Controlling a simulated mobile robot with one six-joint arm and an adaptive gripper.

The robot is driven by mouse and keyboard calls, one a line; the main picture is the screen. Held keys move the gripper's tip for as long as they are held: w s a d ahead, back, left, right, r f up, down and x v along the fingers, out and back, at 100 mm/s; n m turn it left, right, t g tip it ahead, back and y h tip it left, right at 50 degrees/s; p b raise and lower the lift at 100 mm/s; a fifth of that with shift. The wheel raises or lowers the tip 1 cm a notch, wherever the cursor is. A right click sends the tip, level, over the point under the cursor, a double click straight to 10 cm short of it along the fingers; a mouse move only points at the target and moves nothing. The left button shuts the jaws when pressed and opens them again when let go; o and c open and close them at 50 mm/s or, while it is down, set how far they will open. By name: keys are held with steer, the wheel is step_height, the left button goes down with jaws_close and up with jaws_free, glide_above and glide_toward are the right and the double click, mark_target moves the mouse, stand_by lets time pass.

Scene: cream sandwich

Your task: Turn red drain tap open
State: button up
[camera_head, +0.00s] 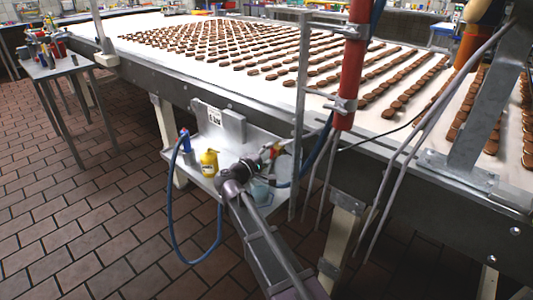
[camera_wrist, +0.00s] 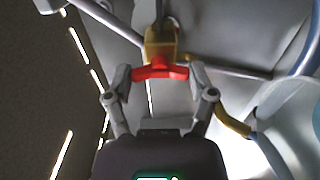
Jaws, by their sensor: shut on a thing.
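The red drain tap (camera_wrist: 160,72) is a bright red, winged handle on a brass-yellow body (camera_wrist: 161,44), in the middle of the wrist view. The handle lies crosswise between my fingers. My gripper (camera_wrist: 159,78) is shut on the red handle, one finger at each end of it. In the head view my gripper (camera_head: 262,158) reaches to the tap under the edge of the conveyor table. Only a small red bit of the tap (camera_head: 275,151) shows there; my gripper hides part of it.
A yellow bottle (camera_head: 209,162) stands on a metal shelf left of my gripper, with a blue hose (camera_head: 171,215) hanging in front. A vertical metal post (camera_head: 299,130) and a red pipe (camera_head: 352,65) stand close on the right. The conveyor (camera_head: 230,75) carries rows of brown biscuits above.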

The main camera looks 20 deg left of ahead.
steer(key=o, duration=1.1)
steer(key=shift+w, duration=0.1)
steer(key=shift+c, duration=0.2)
steer(key=v, duration=1.2)
